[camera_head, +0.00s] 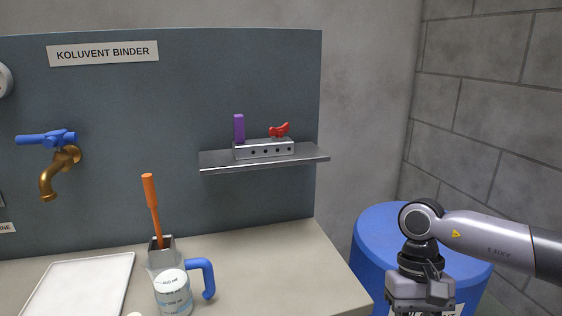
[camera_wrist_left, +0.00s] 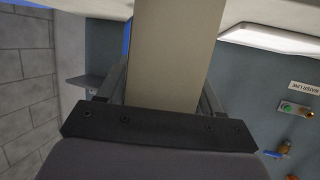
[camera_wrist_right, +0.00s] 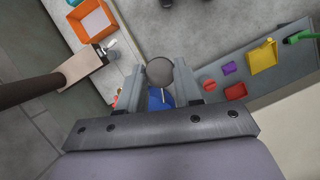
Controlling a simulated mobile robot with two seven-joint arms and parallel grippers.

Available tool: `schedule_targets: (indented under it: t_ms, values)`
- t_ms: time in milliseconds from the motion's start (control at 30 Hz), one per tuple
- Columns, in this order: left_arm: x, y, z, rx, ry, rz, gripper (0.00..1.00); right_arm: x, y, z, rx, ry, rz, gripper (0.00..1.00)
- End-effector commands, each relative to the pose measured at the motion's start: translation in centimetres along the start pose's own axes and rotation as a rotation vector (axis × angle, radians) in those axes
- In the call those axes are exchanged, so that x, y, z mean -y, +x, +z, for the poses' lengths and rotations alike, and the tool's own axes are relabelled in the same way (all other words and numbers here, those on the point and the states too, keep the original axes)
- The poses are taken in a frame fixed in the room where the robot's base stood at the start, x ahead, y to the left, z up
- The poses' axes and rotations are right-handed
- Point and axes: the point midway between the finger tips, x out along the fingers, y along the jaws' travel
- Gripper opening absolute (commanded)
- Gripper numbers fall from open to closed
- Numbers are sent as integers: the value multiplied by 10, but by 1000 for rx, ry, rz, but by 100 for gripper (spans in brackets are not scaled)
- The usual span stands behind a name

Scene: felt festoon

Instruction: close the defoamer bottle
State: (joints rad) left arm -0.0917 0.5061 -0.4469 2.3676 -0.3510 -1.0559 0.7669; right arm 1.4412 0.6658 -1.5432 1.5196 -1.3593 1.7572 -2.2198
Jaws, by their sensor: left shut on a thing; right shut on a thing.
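My left gripper (camera_wrist_left: 160,90) shows only in the left wrist view, shut on a broad, flat-sided beige thing (camera_wrist_left: 172,50) that runs up between its fingers. It may be the defoamer bottle, but no label or mouth shows. My right gripper (camera_wrist_right: 158,85) is shut on a small round dark-grey thing (camera_wrist_right: 160,70), possibly the cap. A bit of blue shows just below it between the fingers. In the head view my right wrist is at the lower right, in front of a blue drum (camera_head: 375,235). The two held things appear apart; no view shows both together.
On the bench (camera_head: 270,262) stand a blue-handled measuring jug (camera_head: 172,290) with an orange-handled tool, and a white tray (camera_head: 80,285). A wall shelf (camera_head: 215,160) carries a block with purple and red pieces. A brass tap (camera_head: 60,170) sticks out at left. The bench's right part is clear.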

Motion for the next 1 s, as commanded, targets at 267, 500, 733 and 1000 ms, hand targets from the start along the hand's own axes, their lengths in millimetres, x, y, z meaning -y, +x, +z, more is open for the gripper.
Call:
schedule_targets:
  t_ms: [267, 500, 733, 1000]
  values:
    - [3, -2, 3, -3, -4, -11, 10, -2, 4, 0, -1, -46, 18, 6]
    - [2, -2, 3, -2, -4, -10, 10, -1, 4, 0, -1, -44, 17, 6]
    - [-1, -2, 3, -1, 0, 5, 10, -1, 4, 0, -1, -43, 17, 6]
    - [-54, -10, 1, -5, 81, 225, 10, -2, 4, 0, -1, -42, 17, 6]
